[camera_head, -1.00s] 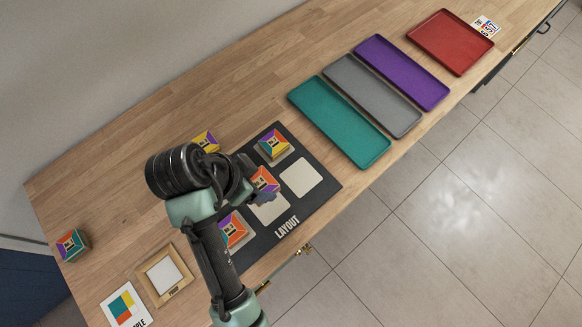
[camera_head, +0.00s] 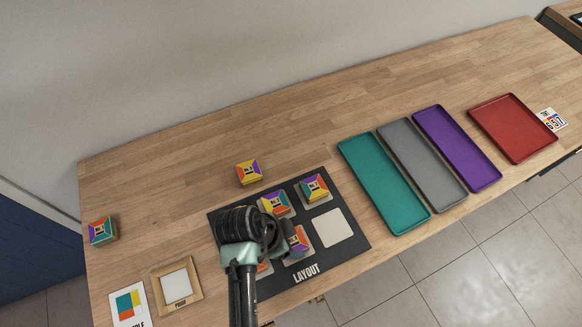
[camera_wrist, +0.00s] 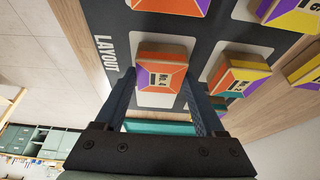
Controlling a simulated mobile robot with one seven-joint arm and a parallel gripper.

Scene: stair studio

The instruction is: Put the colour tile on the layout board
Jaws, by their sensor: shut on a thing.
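The dark layout board (camera_head: 350,245) lies on the wooden bench and has white squares. My gripper (camera_wrist: 163,88) is shut on an orange, red and purple colour tile (camera_wrist: 161,70), one finger on each side. In the head view this tile (camera_head: 299,238) is over the front middle square, partly hidden by my gripper (camera_head: 287,236). White of the square (camera_wrist: 150,99) shows around it in the wrist view. I cannot tell whether it touches the board. Other tiles sit on the back middle (camera_head: 275,203), back right (camera_head: 315,187) and front left (camera_head: 265,268) squares. The front right square (camera_head: 332,228) is bare.
A yellow-topped tile (camera_head: 249,172) stands behind the board and another tile (camera_head: 103,231) at the far left. A wooden proof frame (camera_head: 196,291) and a sample card (camera_head: 129,305) lie front left. Teal (camera_head: 384,185), grey (camera_head: 422,165), purple (camera_head: 457,148) and red (camera_head: 512,128) trays lie to the right.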

